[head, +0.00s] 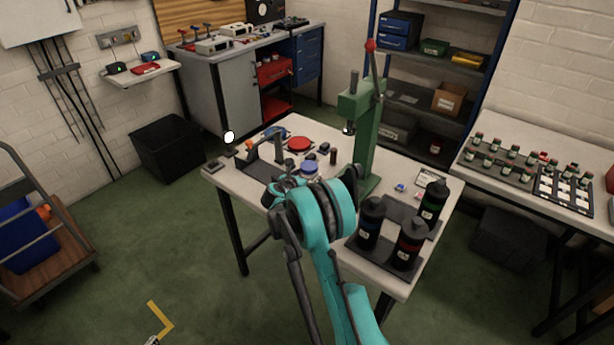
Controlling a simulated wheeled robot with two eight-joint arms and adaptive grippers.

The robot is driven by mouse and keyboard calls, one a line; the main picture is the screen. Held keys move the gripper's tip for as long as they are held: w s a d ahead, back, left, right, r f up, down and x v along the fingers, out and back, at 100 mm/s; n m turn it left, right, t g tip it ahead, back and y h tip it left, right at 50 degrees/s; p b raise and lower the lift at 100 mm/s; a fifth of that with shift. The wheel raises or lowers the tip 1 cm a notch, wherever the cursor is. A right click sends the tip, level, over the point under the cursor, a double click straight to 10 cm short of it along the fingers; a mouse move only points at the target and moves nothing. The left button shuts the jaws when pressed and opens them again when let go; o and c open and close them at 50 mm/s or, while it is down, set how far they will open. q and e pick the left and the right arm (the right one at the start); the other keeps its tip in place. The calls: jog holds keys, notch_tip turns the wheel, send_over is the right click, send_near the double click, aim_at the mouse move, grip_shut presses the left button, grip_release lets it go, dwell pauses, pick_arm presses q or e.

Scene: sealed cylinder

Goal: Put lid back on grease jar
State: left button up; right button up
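A small pale jar with a blue top (309,168) stands on the workbench, just beyond my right wrist; its lower part is partly hidden. I cannot tell whether the blue top is a lid or the jar's contents. A flat red round piece (299,143) lies farther back; I cannot tell whether it is a lid. My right gripper (283,187) is dark and low over the bench, left of and nearer than the blue-topped jar. My teal wrist covers much of it, so its fingers and any held thing are unclear.
A tall green press (367,140) stands right of the jar. Several black bottles (411,243) stand on a dark tray at the bench's near right. A dark bracket-like fixture (262,160) sits at left.

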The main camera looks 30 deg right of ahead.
jog(key=shift+r, duration=0.1)
jog(key=shift+r+p, duration=0.2)
jog(key=shift+p, duration=0.1)
jog(key=p+v, duration=0.2)
jog(key=v, duration=0.9)
jog(key=shift+p, duration=0.4)
jog(key=shift+s+a+r, duration=0.1)
jog(key=shift+s+a, duration=0.2)
jog(key=shift+s, duration=0.05)
